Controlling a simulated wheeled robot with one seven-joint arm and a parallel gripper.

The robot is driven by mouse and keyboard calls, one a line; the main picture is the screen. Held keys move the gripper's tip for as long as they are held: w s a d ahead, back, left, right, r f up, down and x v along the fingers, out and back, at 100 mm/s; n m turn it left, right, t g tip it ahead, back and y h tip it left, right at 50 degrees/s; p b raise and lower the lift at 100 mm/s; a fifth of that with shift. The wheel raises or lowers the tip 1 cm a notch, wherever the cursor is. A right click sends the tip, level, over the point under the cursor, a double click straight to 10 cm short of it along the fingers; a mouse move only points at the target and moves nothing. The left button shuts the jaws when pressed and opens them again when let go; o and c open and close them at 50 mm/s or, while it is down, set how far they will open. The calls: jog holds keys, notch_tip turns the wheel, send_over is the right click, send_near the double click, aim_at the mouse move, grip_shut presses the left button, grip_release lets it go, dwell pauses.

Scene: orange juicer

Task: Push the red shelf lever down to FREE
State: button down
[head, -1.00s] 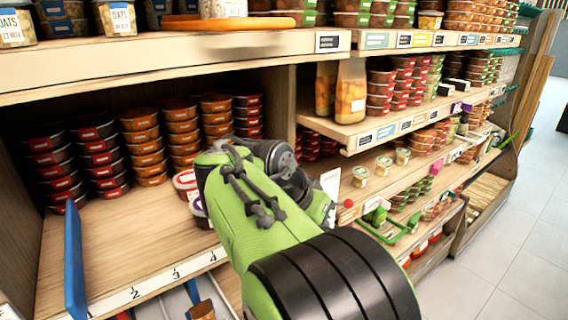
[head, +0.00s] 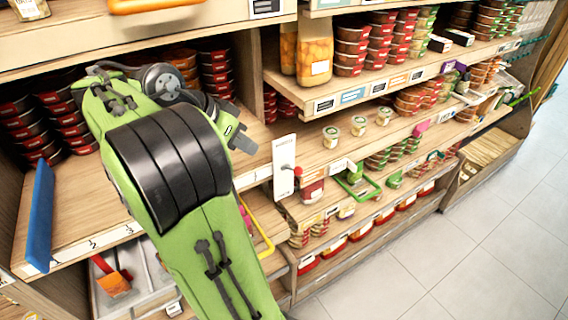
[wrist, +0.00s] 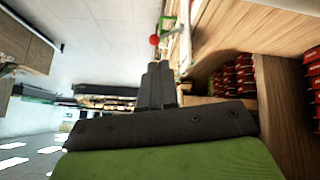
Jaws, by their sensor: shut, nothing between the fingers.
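The red lever knob (head: 298,171) stands out at the right edge of a white upright plate (head: 284,160) on the shelf front. Small print at the top of the plate is too small to read. My gripper (head: 243,144) is shut and empty, to the left of the plate and a little higher in the picture, apart from the knob. In the wrist view my shut fingers (wrist: 158,85) point toward the red knob (wrist: 154,40), which shows just past their tips. The lever's arm is hardly visible.
A blue divider (head: 40,215) stands at the left shelf edge. Small jars (head: 358,126) sit on the shelf right of the plate. A green frame (head: 358,184) juts out beyond the lever. The tiled floor (head: 450,255) at right is clear.

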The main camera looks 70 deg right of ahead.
aim_at(293, 170)
jog(key=b+x, duration=0.2)
jog(key=x, duration=0.2)
jog(key=s+b+x, duration=0.1)
jog(key=b+x, duration=0.1)
jog(key=x, duration=0.3)
jog(key=b+x, duration=0.2)
jog(key=x, duration=0.2)
jog(key=shift+s+d+r, duration=0.15)
jog(key=shift+s+d, duration=0.15)
